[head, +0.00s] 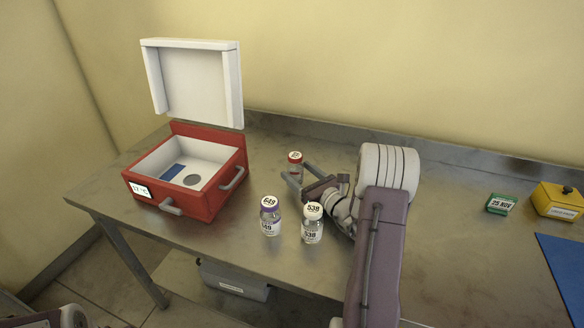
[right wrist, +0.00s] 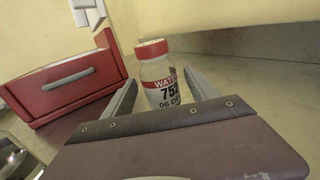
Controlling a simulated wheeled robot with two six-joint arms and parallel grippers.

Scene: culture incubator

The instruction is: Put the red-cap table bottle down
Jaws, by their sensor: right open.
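The red-cap bottle (head: 295,163) stands upright on the steel table behind the other two bottles. Its label reads WATER and 752 in the right wrist view (right wrist: 158,80). My right gripper (head: 297,174) is open, with one finger on each side of this bottle. In the right wrist view a gap shows beside the bottle; its base is hidden behind the gripper body. My left gripper is not in view.
An open red incubator (head: 213,203) is at the left, lid raised. A green date block (head: 500,204), a yellow box (head: 557,202) and a blue mat (head: 570,265) lie right.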

